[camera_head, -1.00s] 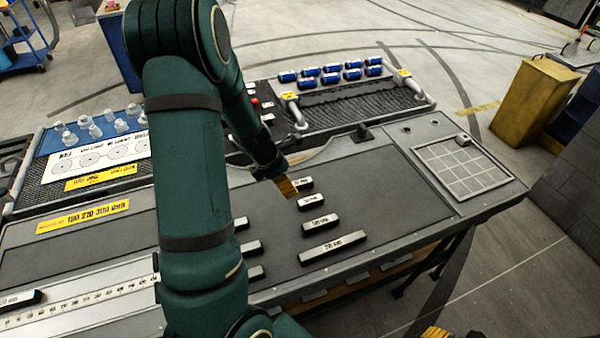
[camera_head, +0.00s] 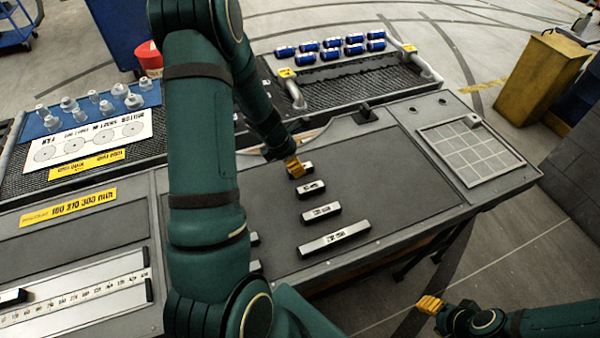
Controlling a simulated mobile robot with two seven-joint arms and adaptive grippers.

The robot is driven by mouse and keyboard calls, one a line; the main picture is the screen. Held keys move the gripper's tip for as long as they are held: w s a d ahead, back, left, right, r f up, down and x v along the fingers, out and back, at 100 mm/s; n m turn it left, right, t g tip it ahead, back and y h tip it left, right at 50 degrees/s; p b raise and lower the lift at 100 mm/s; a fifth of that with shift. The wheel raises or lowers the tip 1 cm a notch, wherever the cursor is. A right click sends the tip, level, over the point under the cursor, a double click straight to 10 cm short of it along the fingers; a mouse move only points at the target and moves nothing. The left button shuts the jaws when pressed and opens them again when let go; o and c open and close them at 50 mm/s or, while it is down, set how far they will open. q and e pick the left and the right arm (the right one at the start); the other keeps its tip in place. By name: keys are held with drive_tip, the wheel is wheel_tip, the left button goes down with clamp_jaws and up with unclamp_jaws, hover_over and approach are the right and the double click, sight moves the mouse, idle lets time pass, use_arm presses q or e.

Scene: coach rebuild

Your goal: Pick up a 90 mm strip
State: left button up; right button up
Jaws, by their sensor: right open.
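Several dark strips with pale labels lie in a column on the grey bench mat: a short strip at the back (camera_head: 308,167), a short one (camera_head: 311,188), a longer one (camera_head: 320,212) and the longest in front (camera_head: 334,238). Their labels are too small to read, so I cannot tell which is 90 mm. The yellow fingertips of my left gripper (camera_head: 295,168) are at the left end of the back strip and partly cover it; whether they grip it is unclear. My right gripper (camera_head: 430,305) is open and empty at the lower right, off the bench.
My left arm hides part of the bench and more strips, whose ends (camera_head: 255,240) show. A grid plate (camera_head: 470,154) lies at right. The mat right of the strips is clear.

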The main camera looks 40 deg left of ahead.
use_arm(q)
drive_tip(key=shift+w+a+b+x, duration=0.15)
drive_tip(key=shift+b+x, duration=0.2)
drive_tip(key=shift+x, duration=1.1)
drive_tip(key=shift+w+a+b+x, duration=0.1)
drive_tip(key=shift+a+b+x, duration=0.2)
drive_tip(key=shift+x, duration=1.2)
drive_tip(key=shift+d, duration=0.1)
drive_tip(key=shift+s, duration=0.1)
clamp_jaws()
